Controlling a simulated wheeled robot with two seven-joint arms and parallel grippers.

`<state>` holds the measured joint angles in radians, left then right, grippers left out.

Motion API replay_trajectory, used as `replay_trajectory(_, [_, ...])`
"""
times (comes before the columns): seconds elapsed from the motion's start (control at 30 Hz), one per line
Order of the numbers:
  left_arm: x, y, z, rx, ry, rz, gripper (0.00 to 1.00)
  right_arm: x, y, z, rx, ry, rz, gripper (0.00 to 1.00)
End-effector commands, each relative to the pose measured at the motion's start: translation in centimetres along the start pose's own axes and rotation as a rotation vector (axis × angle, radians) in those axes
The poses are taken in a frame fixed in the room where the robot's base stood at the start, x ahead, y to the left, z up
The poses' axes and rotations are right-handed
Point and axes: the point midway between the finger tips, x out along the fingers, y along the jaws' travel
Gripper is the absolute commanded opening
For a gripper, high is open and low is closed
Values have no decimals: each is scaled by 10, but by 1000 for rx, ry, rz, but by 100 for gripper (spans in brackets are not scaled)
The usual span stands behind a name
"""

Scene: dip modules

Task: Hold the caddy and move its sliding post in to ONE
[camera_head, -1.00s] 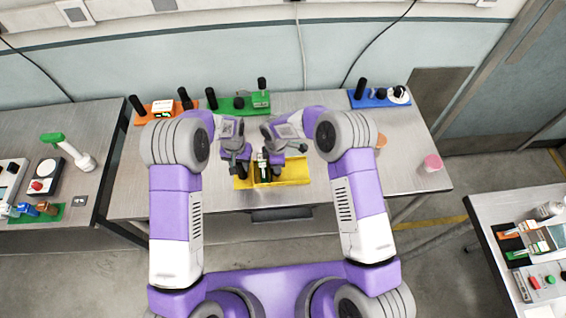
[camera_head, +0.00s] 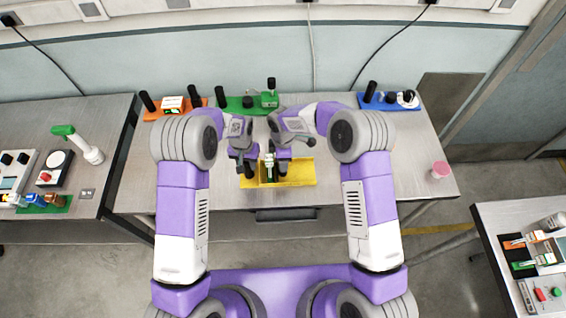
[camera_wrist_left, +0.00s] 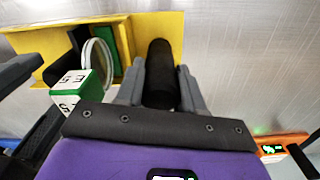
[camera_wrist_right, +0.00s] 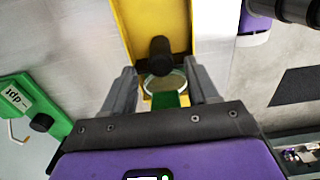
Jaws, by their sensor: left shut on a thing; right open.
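The yellow caddy (camera_head: 300,173) lies near the front edge of the middle table; its tray also shows in the right wrist view (camera_wrist_right: 124,22). A black upright post (camera_wrist_left: 160,72) stands at its left end, and my left gripper (camera_head: 248,172) is shut on it. Beside that post are a round pale-rimmed disc (camera_wrist_left: 97,65) and a green-and-white block with printed numbers (camera_wrist_left: 75,92). My right gripper (camera_wrist_right: 163,85) is open, its fingers apart on either side of the disc and a green part (camera_wrist_right: 171,99). I cannot tell whether they touch. The grippers partly hide the caddy.
Orange (camera_head: 155,114), green (camera_head: 235,109) and blue (camera_head: 378,106) caddies stand along the table's back edge. Side tables with devices stand left and right.

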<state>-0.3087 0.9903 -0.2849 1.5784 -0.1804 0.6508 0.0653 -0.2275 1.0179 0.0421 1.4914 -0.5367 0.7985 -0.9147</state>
Motion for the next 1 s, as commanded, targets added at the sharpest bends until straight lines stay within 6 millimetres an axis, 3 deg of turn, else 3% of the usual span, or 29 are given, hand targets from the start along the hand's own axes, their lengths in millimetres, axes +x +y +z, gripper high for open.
replay_trajectory(0.1, [0,0,0,-1,0,0,0,-28,0,-1,-1,3,4,59])
replay_trajectory(0.33, [0,0,0,0,0,-1,0,-68,0,0,1,1,1,59])
replay_trajectory(0.5, [0,0,0,0,0,-1,0,-80,0,-1,0,1,-1,59])
replay_trajectory(0.77, [0,-1,0,0,0,-1,0,-81,0,0,0,1,-1,59])
replay_trajectory(1.0, [0,-1,0,0,0,-1,0,-74,-6,11,89,45,-46,25])
